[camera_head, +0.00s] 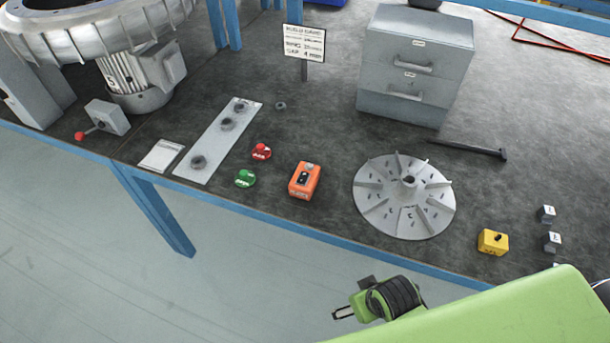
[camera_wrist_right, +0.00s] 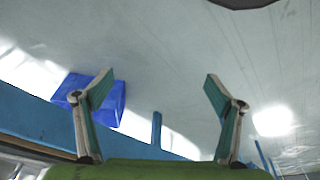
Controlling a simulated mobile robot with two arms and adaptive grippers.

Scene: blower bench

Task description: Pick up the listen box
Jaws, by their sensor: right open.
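An orange box (camera_head: 304,180) with a black switch and a grey top part sits near the front edge of the bench, left of the finned disc. A smaller yellow box (camera_head: 493,242) with a black knob sits near the front edge at the right. I cannot read a label that says which one is the listen box. My right gripper (camera_head: 345,312) is in front of and below the bench edge, apart from both boxes. In the right wrist view its two fingers are spread with nothing between them (camera_wrist_right: 160,82). My left gripper is not in view.
A finned grey disc (camera_head: 404,197) lies between the boxes. The blue bench edge (camera_head: 270,224) runs along the front.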

